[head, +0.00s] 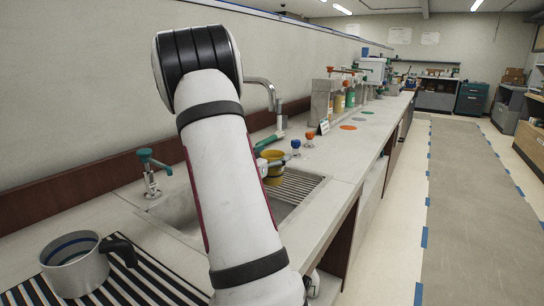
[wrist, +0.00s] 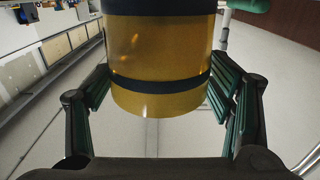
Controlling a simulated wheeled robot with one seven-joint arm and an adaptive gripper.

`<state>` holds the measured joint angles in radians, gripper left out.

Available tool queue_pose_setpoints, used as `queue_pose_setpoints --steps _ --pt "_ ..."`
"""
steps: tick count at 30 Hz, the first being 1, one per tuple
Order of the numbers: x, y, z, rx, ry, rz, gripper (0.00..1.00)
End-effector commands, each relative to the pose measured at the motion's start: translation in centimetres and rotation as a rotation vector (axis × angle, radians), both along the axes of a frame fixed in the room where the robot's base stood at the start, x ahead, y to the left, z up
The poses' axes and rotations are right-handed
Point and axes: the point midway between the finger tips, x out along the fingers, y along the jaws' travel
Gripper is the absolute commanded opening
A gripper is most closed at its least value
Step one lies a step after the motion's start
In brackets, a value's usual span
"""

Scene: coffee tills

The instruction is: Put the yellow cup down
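The yellow cup (head: 274,168), with dark bands, shows just right of my arm in the head view, over or in the sink area; I cannot tell its exact height there. In the wrist view the yellow cup (wrist: 158,60) fills the space between the two fingers of my gripper (wrist: 160,95). The green-lined finger pads lie against its left and right sides, so my gripper looks shut on it. The cup's upper part is cut off by the frame. My arm hides most of the gripper in the head view.
A grey mug (head: 72,268) stands on a striped mat (head: 150,280) at the front left. The sink (head: 178,208) has a ribbed drainer (head: 300,186) on its right. A green-handled tap (head: 150,175) and blue (head: 295,146) and orange (head: 309,139) knobs stand nearby.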

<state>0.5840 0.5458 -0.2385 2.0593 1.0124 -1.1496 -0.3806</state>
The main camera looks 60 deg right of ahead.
Motion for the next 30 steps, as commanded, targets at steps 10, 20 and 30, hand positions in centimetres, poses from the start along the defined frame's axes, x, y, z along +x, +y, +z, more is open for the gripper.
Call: queue_pose_setpoints --steps 10,20,30 --pt "0.0 0.0 0.3 0.0 0.0 0.0 0.75" --pt "0.8 5.6 0.4 0.001 0.0 0.005 0.75" --pt "1.3 11.0 0.4 0.0 0.0 0.003 0.75"
